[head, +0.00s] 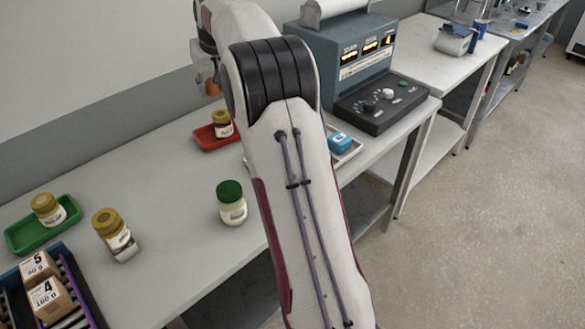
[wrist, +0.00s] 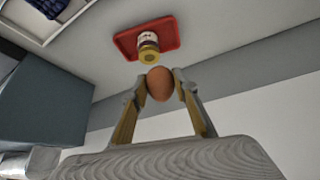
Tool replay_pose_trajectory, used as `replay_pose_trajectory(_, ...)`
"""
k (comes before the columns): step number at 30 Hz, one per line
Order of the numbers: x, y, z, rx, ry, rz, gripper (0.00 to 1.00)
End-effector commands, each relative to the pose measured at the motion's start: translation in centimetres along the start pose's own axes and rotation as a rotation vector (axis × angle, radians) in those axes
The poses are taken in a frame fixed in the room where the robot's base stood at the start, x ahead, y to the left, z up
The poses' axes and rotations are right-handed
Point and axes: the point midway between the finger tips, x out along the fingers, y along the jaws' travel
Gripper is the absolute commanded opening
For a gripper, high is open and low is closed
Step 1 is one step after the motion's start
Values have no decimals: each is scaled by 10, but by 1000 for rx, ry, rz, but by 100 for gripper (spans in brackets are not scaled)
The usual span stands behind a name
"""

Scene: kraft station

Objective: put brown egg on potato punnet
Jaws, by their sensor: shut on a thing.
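The brown egg (wrist: 160,83) is held between the two fingertips of my gripper (wrist: 159,86) in the wrist view. My gripper is shut on it. In the head view the gripper is mostly hidden behind my arm, and a bit of the egg (head: 213,89) shows at the arm's left, above the back of the table. I cannot make out a potato punnet in either view. A blue item (head: 340,142) in a white tray (head: 349,154) is partly hidden by my arm, and I cannot tell what it holds.
A red tray (head: 204,137) with a jar (head: 222,124) stands near the egg. A green-lidded jar (head: 232,203), a gold-lidded jar (head: 115,236) and a green tray (head: 68,224) are at the left. A grey machine (head: 352,62) stands at the right.

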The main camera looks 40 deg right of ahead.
Motion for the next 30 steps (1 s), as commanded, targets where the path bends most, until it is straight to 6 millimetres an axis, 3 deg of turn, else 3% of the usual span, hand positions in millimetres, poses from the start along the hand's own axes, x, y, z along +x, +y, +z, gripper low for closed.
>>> replay_pose_trajectory(6, -28, 47, 26, 66, 1, 38, 17)
replay_pose_trajectory(15, -56, 93, 70, 142, 0, 82, 17)
replay_pose_trajectory(30, -82, 132, 151, 237, 0, 137, 16)
